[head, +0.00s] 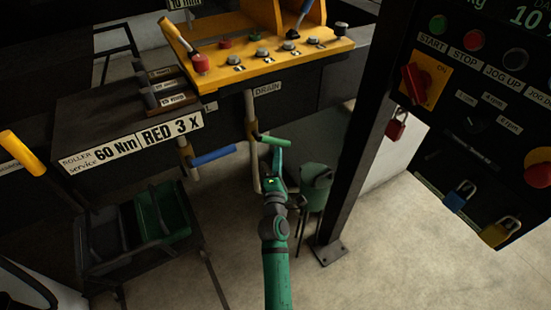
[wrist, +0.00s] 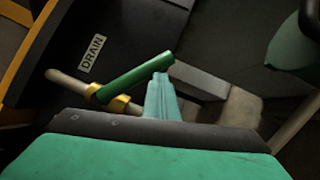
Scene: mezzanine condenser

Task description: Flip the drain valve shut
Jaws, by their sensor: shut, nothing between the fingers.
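The drain valve has a green lever (head: 273,141) on a thin pale pipe (head: 250,108) below the DRAIN label (head: 267,88). In the head view the lever sticks out to the right, crosswise to the upright pipe. In the wrist view the green lever (wrist: 135,79) runs at an angle to the pipe (wrist: 70,84) from a brass-coloured fitting (wrist: 120,104). My gripper (head: 278,152) is shut and empty, just below the lever's free end. In the wrist view its fingertips (wrist: 160,78) are beside that end; I cannot tell whether they touch it.
A similar blue lever (head: 214,156) is on another pipe to the left. A green bin (head: 316,187) and a dark post (head: 362,140) stand close on the right. A cart with a green crate (head: 177,217) is at left. A control panel (head: 485,110) overhangs the right.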

